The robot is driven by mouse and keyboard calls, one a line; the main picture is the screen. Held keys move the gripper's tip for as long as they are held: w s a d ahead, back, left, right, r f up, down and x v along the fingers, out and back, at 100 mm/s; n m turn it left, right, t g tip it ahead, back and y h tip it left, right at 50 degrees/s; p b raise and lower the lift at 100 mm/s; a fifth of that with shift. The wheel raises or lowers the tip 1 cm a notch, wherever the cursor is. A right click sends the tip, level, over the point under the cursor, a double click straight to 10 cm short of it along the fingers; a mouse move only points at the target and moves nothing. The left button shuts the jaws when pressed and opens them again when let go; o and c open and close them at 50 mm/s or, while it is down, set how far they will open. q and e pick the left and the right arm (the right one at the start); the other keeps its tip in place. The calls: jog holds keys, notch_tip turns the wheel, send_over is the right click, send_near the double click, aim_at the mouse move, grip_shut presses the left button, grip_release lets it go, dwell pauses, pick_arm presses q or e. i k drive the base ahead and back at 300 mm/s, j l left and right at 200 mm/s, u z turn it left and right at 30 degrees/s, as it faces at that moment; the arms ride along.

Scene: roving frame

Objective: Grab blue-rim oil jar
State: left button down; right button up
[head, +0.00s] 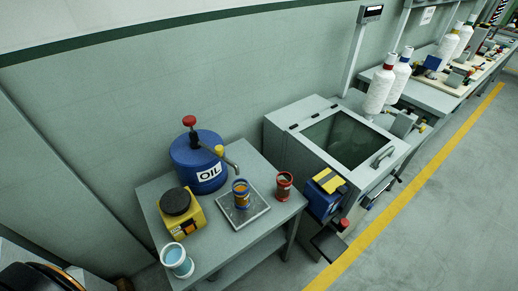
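The blue-rim oil jar (240,188) stands upright on a square metal plate (256,213) on the grey table. It is small, with amber contents and blue bands. Neither of my grippers can be made out in the head view, and nothing is seen touching the jar.
A blue OIL drum (190,160) with a red-knobbed pump stands behind it, its spout reaching toward the jar. A red jar (284,186) is to the right. A yellow device (187,222) and a pale-blue cup (177,262) are left. A grey windowed cabinet (318,118) stands right of the table (210,245).

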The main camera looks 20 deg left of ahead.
aim_at(241, 187)
jog(key=i+l+u, duration=0.1)
jog(key=l+u, duration=0.4)
jog(key=l, duration=0.15)
jog(key=u, duration=1.65)
